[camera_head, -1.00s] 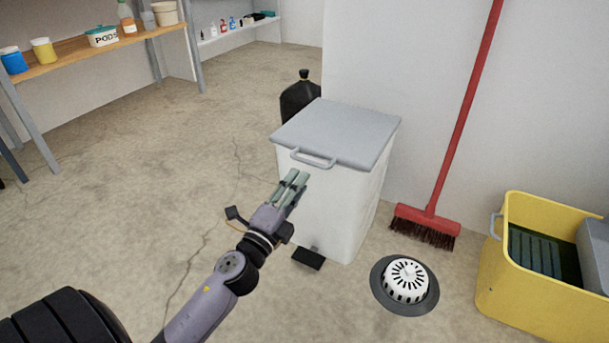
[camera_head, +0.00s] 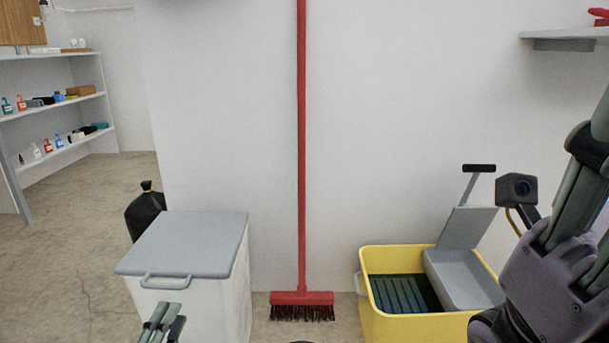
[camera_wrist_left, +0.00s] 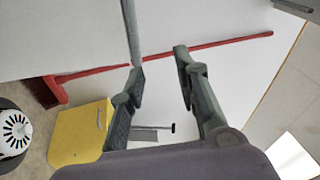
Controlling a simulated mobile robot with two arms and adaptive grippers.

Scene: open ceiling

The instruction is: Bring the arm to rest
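My left gripper (camera_head: 164,318) shows at the bottom of the head view, with only its fingers in sight, in front of the white bin. In the left wrist view its two fingers (camera_wrist_left: 158,62) stand apart with nothing between them, so it is open and empty. My right gripper (camera_head: 575,205) is raised close to the camera at the right edge of the head view. Part of it is cut off, and I cannot see whether its fingers are apart.
A red broom (camera_head: 301,150) leans on the wall. A yellow mop bucket (camera_head: 405,325) stands at right. Shelves (camera_head: 55,100) are at far left; a wall shelf (camera_head: 565,35) is upper right.

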